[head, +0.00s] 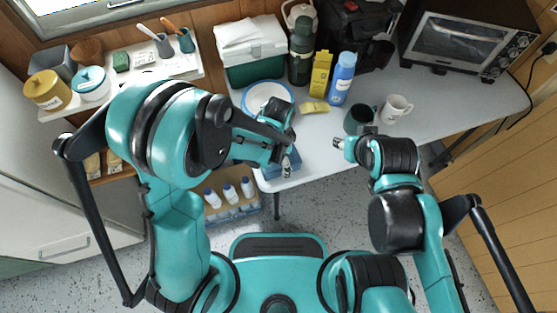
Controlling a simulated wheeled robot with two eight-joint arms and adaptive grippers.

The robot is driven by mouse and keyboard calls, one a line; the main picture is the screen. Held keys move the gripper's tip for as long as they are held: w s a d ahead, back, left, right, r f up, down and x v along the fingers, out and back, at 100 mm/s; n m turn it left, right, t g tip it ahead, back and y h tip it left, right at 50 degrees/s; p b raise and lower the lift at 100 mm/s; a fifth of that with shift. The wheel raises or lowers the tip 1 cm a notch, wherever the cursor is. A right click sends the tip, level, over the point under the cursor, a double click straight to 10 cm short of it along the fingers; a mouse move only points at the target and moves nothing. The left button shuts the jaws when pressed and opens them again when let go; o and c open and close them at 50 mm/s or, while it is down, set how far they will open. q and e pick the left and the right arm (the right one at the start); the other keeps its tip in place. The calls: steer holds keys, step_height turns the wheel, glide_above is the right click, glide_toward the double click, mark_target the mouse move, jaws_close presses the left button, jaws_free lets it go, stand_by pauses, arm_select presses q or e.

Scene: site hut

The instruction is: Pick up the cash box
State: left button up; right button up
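A blue box (296,168), which looks like the cash box, lies at the front left corner of the table. It is mostly hidden under my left gripper and forearm. My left gripper (287,167) points down over it; I cannot tell whether it touches the box or whether its fingers are open. My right gripper (340,144) is above the table to the right of the box, apart from it, pointing left. Its fingers are too small to tell open from shut.
On the table (440,115) are a white-and-blue plate (257,92), yellow sponge (314,106), dark mug (356,119), white mug (396,108), blue bottle (342,79), yellow carton (320,73), green flask (301,50), green cooler (253,72) and toaster oven (463,45).

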arm_select(q)
steer(key=shift+r, duration=0.1)
steer(key=c, duration=1.8)
steer(key=shift+o, duration=0.2)
